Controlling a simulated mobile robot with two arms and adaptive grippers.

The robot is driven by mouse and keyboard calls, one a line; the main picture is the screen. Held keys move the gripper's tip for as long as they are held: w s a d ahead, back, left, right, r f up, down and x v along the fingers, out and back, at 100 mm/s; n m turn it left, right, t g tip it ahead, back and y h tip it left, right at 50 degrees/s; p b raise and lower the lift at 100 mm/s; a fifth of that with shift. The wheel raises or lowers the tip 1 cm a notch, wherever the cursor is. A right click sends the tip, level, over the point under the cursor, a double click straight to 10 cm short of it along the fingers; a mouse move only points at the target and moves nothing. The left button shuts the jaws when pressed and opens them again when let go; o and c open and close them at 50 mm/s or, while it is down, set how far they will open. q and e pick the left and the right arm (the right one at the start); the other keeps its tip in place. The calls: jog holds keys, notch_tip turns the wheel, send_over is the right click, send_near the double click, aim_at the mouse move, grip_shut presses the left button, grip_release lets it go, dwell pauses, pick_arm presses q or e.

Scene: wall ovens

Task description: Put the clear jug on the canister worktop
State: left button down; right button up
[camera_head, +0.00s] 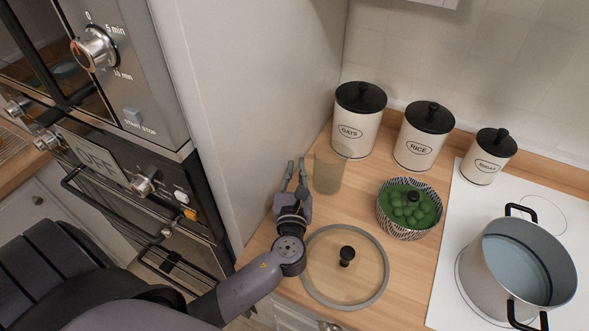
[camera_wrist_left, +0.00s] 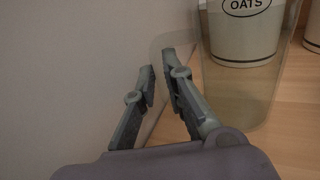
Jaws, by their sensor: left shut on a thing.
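The clear jug (camera_head: 328,170) is upright over the wooden canister worktop (camera_head: 408,262), in front of the oats canister. I cannot tell whether its base touches the wood. It also shows in the left wrist view (camera_wrist_left: 240,95), see-through, with the oats canister behind it. My left gripper (camera_head: 296,166) is at the jug's left side, next to the tall white panel. In the left wrist view its fingers (camera_wrist_left: 158,65) are closed on the jug's faint clear handle, which is hard to make out. My right gripper is not in view.
Oats (camera_head: 359,120), rice (camera_head: 424,135) and sugar (camera_head: 488,156) canisters stand along the back. A patterned bowl (camera_head: 395,227) of green items and a glass lid (camera_head: 322,290) lie nearby. A pot (camera_head: 520,275) sits on the white hob. A white panel (camera_head: 250,110) borders the left.

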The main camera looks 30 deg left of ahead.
pick_arm(q)
jog(key=c, duration=2.1)
grip_release()
jog(key=shift+d, duration=0.25)
jog(key=shift+o, duration=0.8)
jog(key=shift+a+f, duration=0.15)
jog(key=shift+a, duration=0.1)
jog(key=shift+d+r, duration=0.15)
jog(key=shift+r, duration=0.1)
jog(key=v, duration=0.1)
jog(key=b+v, duration=0.1)
jog(key=v, duration=0.2)
jog(key=shift+s+d+f, duration=0.1)
jog(key=shift+s+f, duration=0.2)
jog(key=b+v, duration=0.1)
jog(key=v, duration=0.5)
jog(key=shift+s+d+r+b, duration=0.1)
jog(key=shift+r+b, duration=0.1)
jog(key=shift+b, duration=0.15)
jog(key=shift+s+d+r, duration=0.1)
jog(key=shift+s+d, duration=0.15)
jog(key=shift+s, duration=0.2)
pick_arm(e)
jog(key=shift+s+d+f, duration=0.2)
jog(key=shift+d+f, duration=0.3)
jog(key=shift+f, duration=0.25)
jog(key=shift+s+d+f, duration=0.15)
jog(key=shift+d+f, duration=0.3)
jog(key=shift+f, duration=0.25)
